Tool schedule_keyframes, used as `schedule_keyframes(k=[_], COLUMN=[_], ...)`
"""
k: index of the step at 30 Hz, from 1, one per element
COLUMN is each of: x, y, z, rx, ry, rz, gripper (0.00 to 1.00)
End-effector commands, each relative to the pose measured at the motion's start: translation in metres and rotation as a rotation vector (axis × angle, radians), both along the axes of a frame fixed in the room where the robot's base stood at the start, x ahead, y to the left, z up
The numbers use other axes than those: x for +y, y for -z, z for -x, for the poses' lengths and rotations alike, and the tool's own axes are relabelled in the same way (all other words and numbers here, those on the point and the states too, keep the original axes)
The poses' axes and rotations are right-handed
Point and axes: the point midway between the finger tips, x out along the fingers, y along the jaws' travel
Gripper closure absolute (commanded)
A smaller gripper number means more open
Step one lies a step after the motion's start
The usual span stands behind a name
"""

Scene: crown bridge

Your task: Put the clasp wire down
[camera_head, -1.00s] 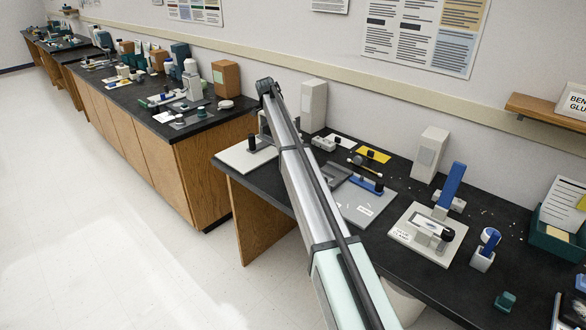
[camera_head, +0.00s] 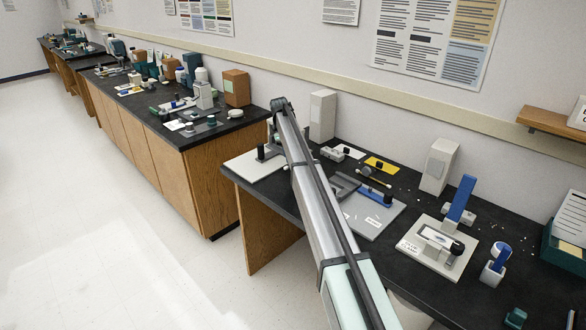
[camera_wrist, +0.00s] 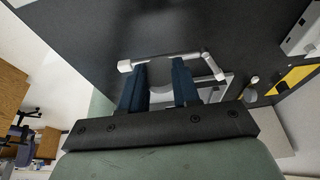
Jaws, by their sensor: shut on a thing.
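In the wrist view, my gripper (camera_wrist: 158,75) has two dark blue fingers, shut on a pale grey, bent clasp wire (camera_wrist: 165,59). The wire lies crosswise at the fingertips, with a whitish block end at left and a bend on the right. Behind it is the black benchtop; I cannot tell how far the wire is above it. A pale, partly hidden frame-like thing (camera_wrist: 222,90) shows just right of the fingers. In the head view, my arm covers the gripper and the wire.
Bare benchtop lies between the board and the cream plate.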

Motion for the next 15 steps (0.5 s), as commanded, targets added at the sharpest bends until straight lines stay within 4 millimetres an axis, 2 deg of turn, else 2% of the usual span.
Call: schedule_keyframes(k=[1, 8, 15], x=[0.0, 0.0, 0.0], y=[0.008, 0.025, 0.052], z=[0.001, 0.0, 0.0], rx=[0.001, 0.0, 0.0], ry=[0.0, -0.001, -0.001], rz=[0.0, 0.0, 0.0], gripper=[1.0, 1.0, 1.0])
